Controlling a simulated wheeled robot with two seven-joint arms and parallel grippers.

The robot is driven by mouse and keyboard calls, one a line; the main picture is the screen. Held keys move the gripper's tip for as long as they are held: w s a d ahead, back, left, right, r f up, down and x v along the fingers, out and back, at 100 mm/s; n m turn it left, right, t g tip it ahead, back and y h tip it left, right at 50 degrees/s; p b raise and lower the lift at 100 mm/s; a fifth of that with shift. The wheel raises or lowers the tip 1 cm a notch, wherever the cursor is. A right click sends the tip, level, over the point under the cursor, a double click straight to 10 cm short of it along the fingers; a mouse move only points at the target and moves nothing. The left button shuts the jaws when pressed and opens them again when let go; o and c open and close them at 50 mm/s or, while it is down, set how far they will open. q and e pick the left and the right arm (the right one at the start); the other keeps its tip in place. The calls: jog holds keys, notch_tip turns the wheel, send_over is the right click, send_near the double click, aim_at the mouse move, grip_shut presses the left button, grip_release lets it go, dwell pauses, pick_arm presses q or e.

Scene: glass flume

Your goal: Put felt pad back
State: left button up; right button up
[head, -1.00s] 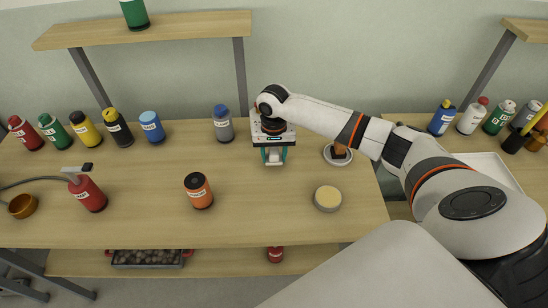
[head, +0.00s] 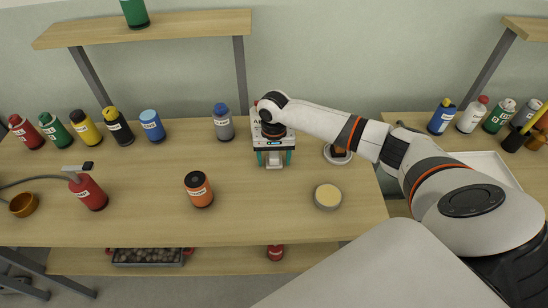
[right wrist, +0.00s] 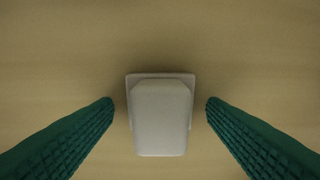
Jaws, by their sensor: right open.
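A pale grey block with a smaller raised top, which looks like the felt pad (right wrist: 160,118), lies on the wooden table in the right wrist view. In the head view it shows as a small whitish patch (head: 274,162) below the right gripper. My right gripper (right wrist: 160,103) is open, with one green ridged finger on each side of the pad and a gap on both sides. In the head view the right gripper (head: 274,157) points down near the back of the table. My left gripper is not in view.
An orange bottle (head: 198,189) and a cream-topped tin (head: 328,196) stand nearer. The table (head: 265,215) is clear between them.

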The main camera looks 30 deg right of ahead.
aim_at(274, 156)
notch_tip(274, 156, up, 12)
jog(key=shift+b, duration=0.3)
dwell(0.6)
